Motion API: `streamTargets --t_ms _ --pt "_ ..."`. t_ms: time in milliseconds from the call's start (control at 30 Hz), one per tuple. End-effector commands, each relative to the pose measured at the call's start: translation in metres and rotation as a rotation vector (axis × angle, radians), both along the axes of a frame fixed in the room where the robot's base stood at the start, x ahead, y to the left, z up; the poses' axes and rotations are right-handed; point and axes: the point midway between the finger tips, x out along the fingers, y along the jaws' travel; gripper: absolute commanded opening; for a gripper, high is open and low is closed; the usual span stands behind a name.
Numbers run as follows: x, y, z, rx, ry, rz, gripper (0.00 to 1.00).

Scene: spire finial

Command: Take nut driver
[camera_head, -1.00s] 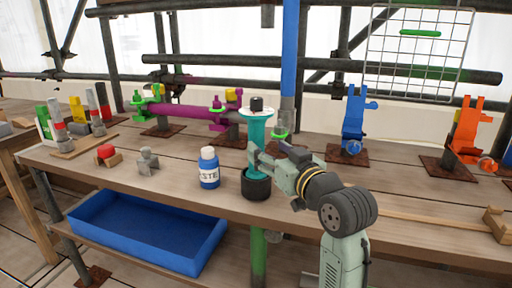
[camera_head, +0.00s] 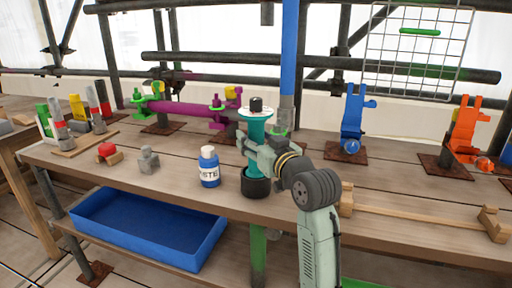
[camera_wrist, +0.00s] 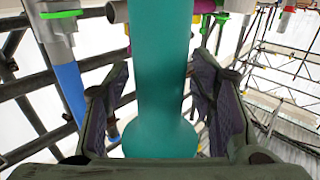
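A teal, tool-like piece, which I take to be the nut driver (camera_head: 257,130), stands upright on the bench with a white disc and black top above and a black round base (camera_head: 256,184) below. My gripper (camera_head: 252,152) is level with its middle, coming from the right. In the wrist view, the teal shaft (camera_wrist: 164,75) runs between the two fingers of my gripper (camera_wrist: 162,105). Light gaps show on both sides of it, so the fingers look open around it, not closed on it. Its lower end is hidden behind the gripper palm in that view.
A white-and-blue paste bottle (camera_head: 208,167) stands close on the left. A grey block (camera_head: 148,160) and a red-topped piece (camera_head: 107,151) are further left. Blue (camera_head: 353,120) and orange (camera_head: 466,130) clamps stand at the right rear. A blue bin (camera_head: 150,228) sits below the bench.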

Motion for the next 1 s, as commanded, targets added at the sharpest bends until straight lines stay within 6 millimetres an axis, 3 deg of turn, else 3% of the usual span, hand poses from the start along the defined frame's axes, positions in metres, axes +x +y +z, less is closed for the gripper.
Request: streamTargets --t_ms 700,1000 --pt "-0.0003 -0.0001 0.0 0.0 0.0 0.0 0.01" --pt "-0.0002 -0.0002 0.0 0.0 0.0 0.0 0.0"
